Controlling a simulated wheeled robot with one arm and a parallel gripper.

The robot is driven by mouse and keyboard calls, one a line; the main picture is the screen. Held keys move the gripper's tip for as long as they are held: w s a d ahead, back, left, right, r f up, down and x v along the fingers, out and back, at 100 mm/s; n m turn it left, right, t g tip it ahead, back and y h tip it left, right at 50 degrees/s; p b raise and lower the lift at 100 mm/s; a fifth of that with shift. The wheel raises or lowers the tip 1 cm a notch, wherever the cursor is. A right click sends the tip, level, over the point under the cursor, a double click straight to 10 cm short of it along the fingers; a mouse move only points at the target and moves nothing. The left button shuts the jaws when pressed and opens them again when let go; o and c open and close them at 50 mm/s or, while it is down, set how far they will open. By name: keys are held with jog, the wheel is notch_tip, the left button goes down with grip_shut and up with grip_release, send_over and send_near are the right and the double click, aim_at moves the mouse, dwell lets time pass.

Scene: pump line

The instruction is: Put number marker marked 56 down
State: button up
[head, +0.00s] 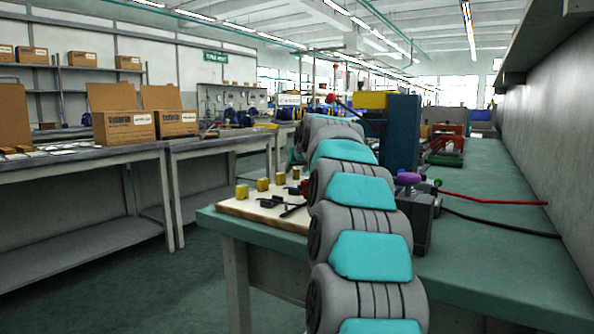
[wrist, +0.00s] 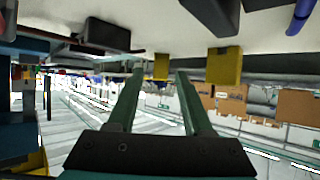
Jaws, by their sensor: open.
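Several small yellow blocks, which look like the number markers, stand in a row on a pale board (head: 262,211) at the bench's near left corner. The nearest is a yellow marker (head: 242,191). I cannot read any number, so I cannot tell which is 56. The wrist view is upside down. In it my gripper (wrist: 159,74) is open, its two dark green fingers apart. One yellow marker (wrist: 161,67) shows between the fingertips, seemingly beyond them and not gripped. Another yellow marker (wrist: 224,66) stands to the right, clear of the fingers.
Black parts (head: 270,201) lie on the board near the markers. A dark blue machine (head: 402,135) and a grey fixture with a purple knob (head: 409,178) stand right of my arm. Red and black cables cross the green bench (head: 500,250). The bench's front right is clear.

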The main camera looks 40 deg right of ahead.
jog(key=v, duration=1.1)
jog(key=shift+s, duration=0.2)
